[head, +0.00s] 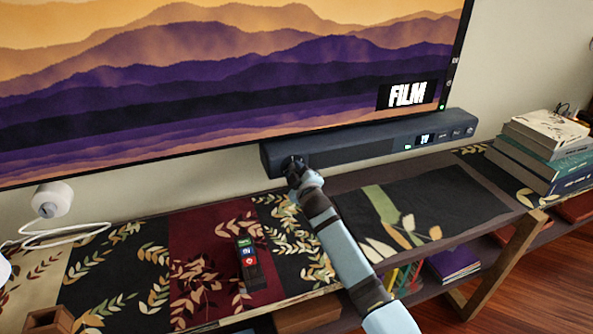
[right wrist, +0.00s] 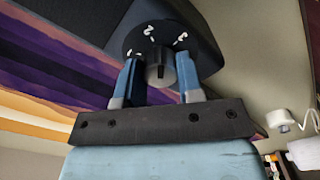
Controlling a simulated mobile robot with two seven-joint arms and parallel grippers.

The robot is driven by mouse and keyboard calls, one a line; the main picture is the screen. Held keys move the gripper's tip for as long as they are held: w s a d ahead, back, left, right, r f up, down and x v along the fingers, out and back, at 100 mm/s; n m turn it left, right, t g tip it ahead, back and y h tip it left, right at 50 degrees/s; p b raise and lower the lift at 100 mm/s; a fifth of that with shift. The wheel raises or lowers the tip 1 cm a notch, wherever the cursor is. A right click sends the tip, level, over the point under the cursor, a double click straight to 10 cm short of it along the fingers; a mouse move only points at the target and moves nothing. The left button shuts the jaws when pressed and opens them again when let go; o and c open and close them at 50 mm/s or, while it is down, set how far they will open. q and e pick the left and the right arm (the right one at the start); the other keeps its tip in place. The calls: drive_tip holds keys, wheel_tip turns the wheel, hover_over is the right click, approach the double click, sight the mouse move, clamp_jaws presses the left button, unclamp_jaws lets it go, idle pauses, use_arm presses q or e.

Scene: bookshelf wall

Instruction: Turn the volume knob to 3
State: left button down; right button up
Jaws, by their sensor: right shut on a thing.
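The volume knob (right wrist: 160,70) is a small dark grey cylinder on a round black dial at the end of the dark soundbar (head: 370,143). White numerals show around the dial, upside down or tilted in the right wrist view; I cannot tell for sure which one the knob points to. My right gripper (head: 293,168) is at the left end of the soundbar, and its two blue fingers (right wrist: 159,82) are shut on the knob, one on each side. In the head view the gripper hides the knob. My left gripper is not in view.
A large TV screen (head: 220,70) stands right behind the soundbar. A dark remote (head: 248,262) lies on the patterned runner of the shelf. A stack of books (head: 545,150) is at the right end. A white cylindrical device (head: 52,199) with a cable is at the left.

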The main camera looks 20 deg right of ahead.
drive_tip(key=m+p, duration=0.1)
drive_tip(key=m, duration=0.1)
drive_tip(key=shift+r+m, duration=0.15)
drive_tip(key=shift+m, duration=0.25)
drive_tip(key=shift+m+p, duration=0.55)
drive_tip(key=shift+m, duration=0.65)
drive_tip(key=shift+m+p, duration=0.35)
drive_tip(key=shift+m, duration=0.45)
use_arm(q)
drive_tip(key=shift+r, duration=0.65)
use_arm(e)
drive_tip(key=shift+m, duration=0.3)
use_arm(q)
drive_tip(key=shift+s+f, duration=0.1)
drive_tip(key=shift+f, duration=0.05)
use_arm(e)
drive_tip(key=o, duration=0.9)
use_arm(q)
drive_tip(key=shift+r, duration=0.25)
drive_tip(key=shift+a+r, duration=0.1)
use_arm(e)
drive_tip(key=shift+s, duration=0.1)
